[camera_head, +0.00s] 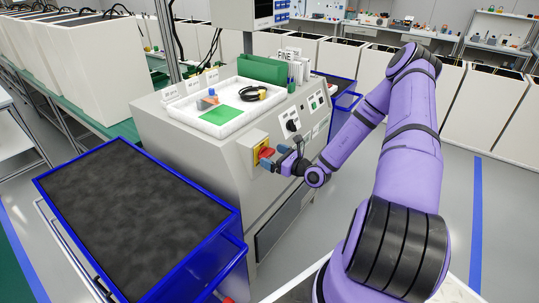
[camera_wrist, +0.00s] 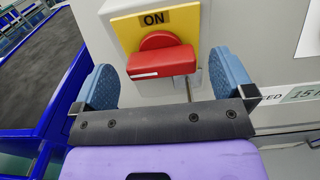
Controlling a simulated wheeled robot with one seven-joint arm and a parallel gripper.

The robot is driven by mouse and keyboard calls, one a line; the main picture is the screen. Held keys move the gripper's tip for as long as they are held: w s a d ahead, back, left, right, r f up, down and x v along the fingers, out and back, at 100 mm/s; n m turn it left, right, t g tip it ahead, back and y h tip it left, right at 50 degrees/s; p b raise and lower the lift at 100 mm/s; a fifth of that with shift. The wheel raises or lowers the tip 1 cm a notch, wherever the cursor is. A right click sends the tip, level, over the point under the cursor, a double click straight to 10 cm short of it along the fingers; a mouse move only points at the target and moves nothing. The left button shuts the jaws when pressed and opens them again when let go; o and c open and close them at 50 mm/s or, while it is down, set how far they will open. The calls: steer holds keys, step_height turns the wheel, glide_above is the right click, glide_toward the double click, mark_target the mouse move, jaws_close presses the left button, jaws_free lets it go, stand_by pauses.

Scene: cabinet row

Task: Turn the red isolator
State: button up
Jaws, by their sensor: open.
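The red isolator (camera_wrist: 162,58) is a rotary handle on a yellow plate (camera_wrist: 183,22) marked "ON", on the grey cabinet's front. Its handle lies roughly crosswise in the wrist view, with a round hub above it. In the head view the red isolator (camera_head: 266,153) is small, just left of my gripper (camera_head: 279,160). In the wrist view my gripper (camera_wrist: 162,82) is open, with one blue fingertip to the left of the handle and one to the right. Gaps show on both sides, and I see no clear contact.
The grey cabinet (camera_head: 180,139) carries a white tray (camera_head: 178,112) on top. A black knob (camera_head: 292,125) sits on its panel right of the isolator. A blue-framed cart with a dark top (camera_head: 130,215) stands at the left. Open floor lies right of my arm.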

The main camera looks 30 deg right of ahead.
steer(key=shift+x, duration=1)
steer(key=c, duration=0.9)
steer(key=shift+m, duration=0.3)
steer(key=m, duration=0.3)
steer(key=shift+d, duration=0.1)
steer(key=shift+d+f+m, duration=0.1)
steer(key=shift+m, duration=1.8)
